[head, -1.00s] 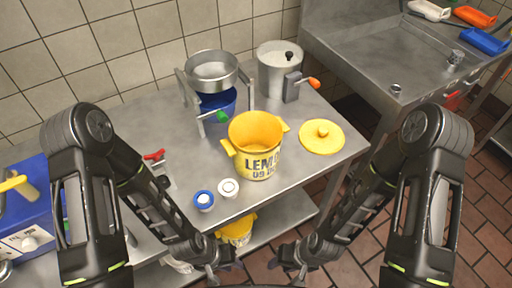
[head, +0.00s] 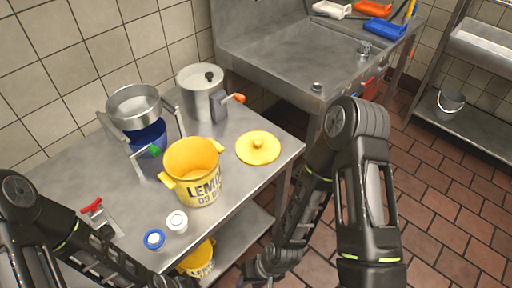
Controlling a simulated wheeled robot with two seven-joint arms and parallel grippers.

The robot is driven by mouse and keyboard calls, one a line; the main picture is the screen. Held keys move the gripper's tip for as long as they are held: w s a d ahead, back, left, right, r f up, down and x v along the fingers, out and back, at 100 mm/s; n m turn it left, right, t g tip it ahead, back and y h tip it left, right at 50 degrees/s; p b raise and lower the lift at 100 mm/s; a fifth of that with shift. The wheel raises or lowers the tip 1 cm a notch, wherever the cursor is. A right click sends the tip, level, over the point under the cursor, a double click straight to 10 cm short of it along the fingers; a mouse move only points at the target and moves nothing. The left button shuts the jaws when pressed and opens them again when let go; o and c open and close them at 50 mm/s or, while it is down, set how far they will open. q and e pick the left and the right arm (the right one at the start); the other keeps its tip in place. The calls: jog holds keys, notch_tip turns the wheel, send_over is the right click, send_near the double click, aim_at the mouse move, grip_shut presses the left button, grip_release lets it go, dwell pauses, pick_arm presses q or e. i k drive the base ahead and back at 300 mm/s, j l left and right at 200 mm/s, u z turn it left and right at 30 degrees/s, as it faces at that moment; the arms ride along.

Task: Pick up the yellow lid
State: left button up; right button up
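The yellow lid (head: 258,148) is round with a small knob on top. It lies flat on the metal table, to the right of the yellow pot (head: 198,172) with dark lettering, and apart from it. My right gripper (head: 262,274) hangs low at the bottom of the head view, beyond the table's front edge and well below the lid. Its fingers are dark and small, so their opening is unclear. My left arm comes in at the lower left, and its gripper is out of view.
A silver pot (head: 201,95) with an orange handle stands behind the lid. A metal strainer (head: 134,107) on a stand is over a blue bowl (head: 150,137). Two small round containers (head: 154,239) (head: 177,221) sit near the front edge. A sink counter (head: 290,60) stands behind.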

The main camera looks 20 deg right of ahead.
aim_at(254, 148)
jog(key=k, duration=0.2)
jog(key=k+l+u, duration=0.1)
jog(key=l+u, duration=0.15)
jog(key=k+l+u, duration=0.2)
jog(key=l+u, duration=0.6)
jog(key=l, duration=0.1)
